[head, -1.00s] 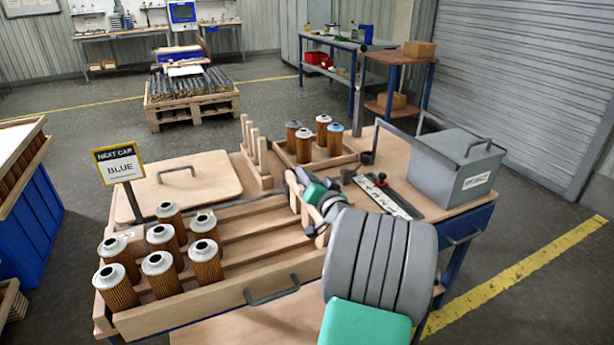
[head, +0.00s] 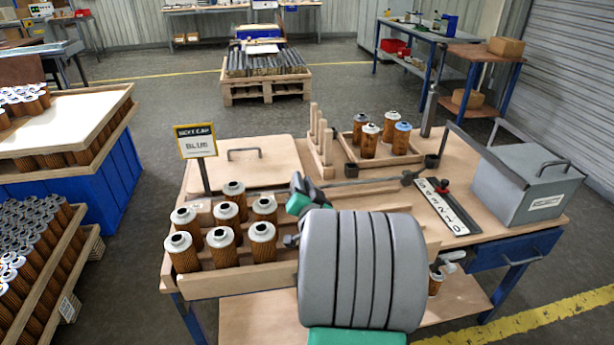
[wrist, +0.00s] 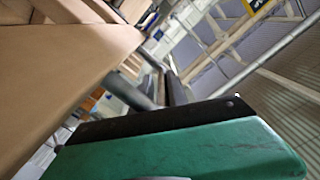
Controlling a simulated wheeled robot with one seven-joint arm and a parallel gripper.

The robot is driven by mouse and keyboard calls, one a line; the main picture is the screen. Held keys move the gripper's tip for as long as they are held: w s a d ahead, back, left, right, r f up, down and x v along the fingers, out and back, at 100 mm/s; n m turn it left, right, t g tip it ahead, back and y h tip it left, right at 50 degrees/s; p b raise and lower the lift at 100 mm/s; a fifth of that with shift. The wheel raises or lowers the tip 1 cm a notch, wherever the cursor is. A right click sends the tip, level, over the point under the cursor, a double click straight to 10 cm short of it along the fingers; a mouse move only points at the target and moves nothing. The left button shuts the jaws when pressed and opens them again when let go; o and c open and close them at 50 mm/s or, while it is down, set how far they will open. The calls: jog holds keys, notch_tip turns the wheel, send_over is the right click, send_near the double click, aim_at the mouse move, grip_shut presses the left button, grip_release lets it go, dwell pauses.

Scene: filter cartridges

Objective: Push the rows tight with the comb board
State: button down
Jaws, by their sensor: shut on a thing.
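Several pleated brown filter cartridges with pale caps (head: 221,246) stand upright in rows at the left end of a wooden tray (head: 225,283). The tray's right part is mostly behind my arm. My gripper (head: 298,200) is beyond my grey forearm, right of the cartridges, and only its green and dark parts show. It is shut on a wooden piece, seemingly the comb board, which the arm hides in the head view. In the wrist view, a tan wooden surface (wrist: 60,70) fills the left side, close to the green finger. Contact with the cartridges cannot be seen.
A pegged wooden rack (head: 320,160) and a small box of cartridges (head: 345,153) are farther back. A marked rule (head: 445,205) and grey bin (head: 528,185) are at right.

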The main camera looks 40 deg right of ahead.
jog(key=shift+w+r, duration=0.1)
jog(key=shift+r, duration=0.15)
jog(key=c, duration=1.5)
grip_release()
jog(key=shift+f, duration=0.15)
jog(key=shift+o, duration=0.2)
jog(key=b+v, duration=0.1)
jog(key=v, duration=0.5)
jog(key=shift+s+a, duration=0.1)
jog(key=shift+s, duration=0.3)
jog(key=shift+s+a, duration=0.35)
jog(key=shift+s, duration=0.05)
